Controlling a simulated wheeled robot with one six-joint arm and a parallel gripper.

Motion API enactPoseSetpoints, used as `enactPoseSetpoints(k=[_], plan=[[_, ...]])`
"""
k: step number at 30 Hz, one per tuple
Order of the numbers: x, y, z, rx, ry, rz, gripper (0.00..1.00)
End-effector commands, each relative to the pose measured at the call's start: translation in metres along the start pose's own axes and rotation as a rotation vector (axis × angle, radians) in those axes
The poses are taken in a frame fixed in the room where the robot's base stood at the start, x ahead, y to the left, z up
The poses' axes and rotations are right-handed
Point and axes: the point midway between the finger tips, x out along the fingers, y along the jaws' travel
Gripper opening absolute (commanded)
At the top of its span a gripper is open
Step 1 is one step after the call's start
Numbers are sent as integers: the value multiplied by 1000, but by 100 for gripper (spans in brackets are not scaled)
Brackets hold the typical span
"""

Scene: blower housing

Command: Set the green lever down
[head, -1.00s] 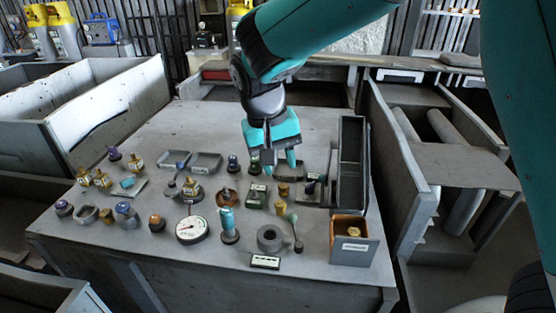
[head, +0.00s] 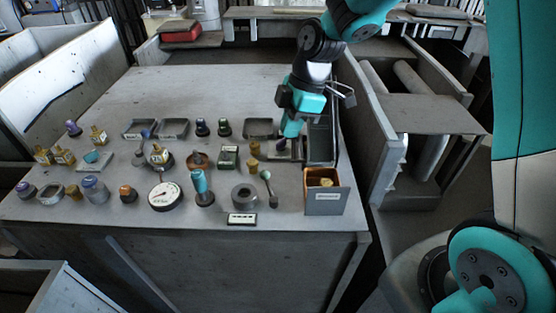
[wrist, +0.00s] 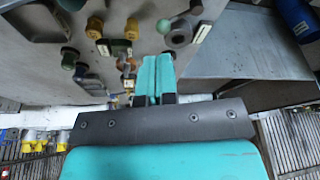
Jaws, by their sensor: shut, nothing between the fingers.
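The green lever (head: 266,176) has a pale green ball knob on a dark stem. It stands on the grey table, between the grey ring and the orange-brown open box. In the wrist view, a pale green ball (wrist: 163,26) that looks like its knob shows beyond the fingertips. My gripper (head: 291,131) is at the back right of the group of parts, close to the tall grey bin and well apart from the lever. Its teal fingers (wrist: 157,65) are together, with nothing between them.
The grey ring (head: 244,196), a teal-topped post (head: 200,186) and a white dial gauge (head: 165,196) stand along the front. The open box (head: 325,196) is at the right front. The tall grey bin (head: 321,145) stands behind it. The table's back left is clear.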

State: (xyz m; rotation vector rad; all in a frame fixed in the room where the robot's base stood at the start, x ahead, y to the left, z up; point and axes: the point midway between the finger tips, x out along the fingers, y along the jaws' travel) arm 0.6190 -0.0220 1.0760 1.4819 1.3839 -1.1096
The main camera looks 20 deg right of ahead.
Motion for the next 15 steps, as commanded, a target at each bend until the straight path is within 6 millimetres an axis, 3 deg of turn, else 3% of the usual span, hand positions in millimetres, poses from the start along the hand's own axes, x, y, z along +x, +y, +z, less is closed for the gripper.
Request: enactPoseSetpoints(k=[5, 15], plan=[[12, -1, 0, -25, 10, -2, 0], [72, -1, 0, -24, 7, -4, 0]])
